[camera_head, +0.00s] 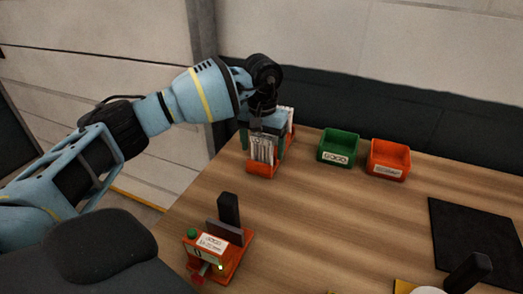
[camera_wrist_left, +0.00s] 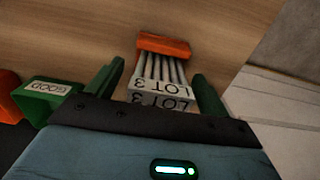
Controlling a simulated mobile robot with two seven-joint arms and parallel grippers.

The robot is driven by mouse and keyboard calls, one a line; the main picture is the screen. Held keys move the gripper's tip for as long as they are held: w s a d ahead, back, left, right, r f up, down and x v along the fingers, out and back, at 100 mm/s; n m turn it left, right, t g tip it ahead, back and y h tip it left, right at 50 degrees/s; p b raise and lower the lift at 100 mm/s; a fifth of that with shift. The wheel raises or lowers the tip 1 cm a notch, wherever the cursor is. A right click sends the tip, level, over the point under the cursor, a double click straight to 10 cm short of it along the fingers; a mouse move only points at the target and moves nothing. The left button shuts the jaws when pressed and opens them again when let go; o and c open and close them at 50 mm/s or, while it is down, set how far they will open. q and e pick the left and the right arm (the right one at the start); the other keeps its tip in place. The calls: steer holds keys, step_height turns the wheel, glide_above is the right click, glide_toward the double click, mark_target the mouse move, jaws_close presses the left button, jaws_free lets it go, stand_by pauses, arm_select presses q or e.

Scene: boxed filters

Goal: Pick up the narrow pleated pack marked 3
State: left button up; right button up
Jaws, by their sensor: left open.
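The pleated pack (camera_head: 262,150) is pale with upright folds and stands in an orange holder (camera_head: 263,170) at the back left of the table. In the left wrist view the pack (camera_wrist_left: 160,68) has a white top edge with "LOT 3" printed on it, and the lettering appears twice. My left gripper (camera_head: 262,141) comes down from above, with one green finger on each side of the pack. In the left wrist view the open left gripper (camera_wrist_left: 158,72) has the pack between its fingers, with gaps visible at both sides. Its palm hides part of the pack. My right gripper is not seen.
A green bin (camera_head: 339,147) and an orange bin (camera_head: 389,159) stand right of the holder. An orange device (camera_head: 216,252) with a green button is at the near left. A black mat (camera_head: 478,240) lies at right. The middle of the table is clear.

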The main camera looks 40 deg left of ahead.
arm_select(q)
steer(key=shift+f, duration=0.8)
steer(key=shift+c, duration=0.3)
steer(key=c, duration=1)
steer(key=shift+r, duration=0.15)
step_height(320, 180, up, 3)
steer(key=shift+r+b, duration=0.2)
steer(key=shift+b, duration=0.1)
steer(key=s+d, duration=0.3)
steer(key=s, duration=0.4)
steer(key=s+d+r, duration=0.1)
steer(key=s+d, duration=0.3)
steer(key=s, duration=0.3)
steer(key=shift+s+r+b, duration=0.2)
steer(key=shift+b, duration=0.25)
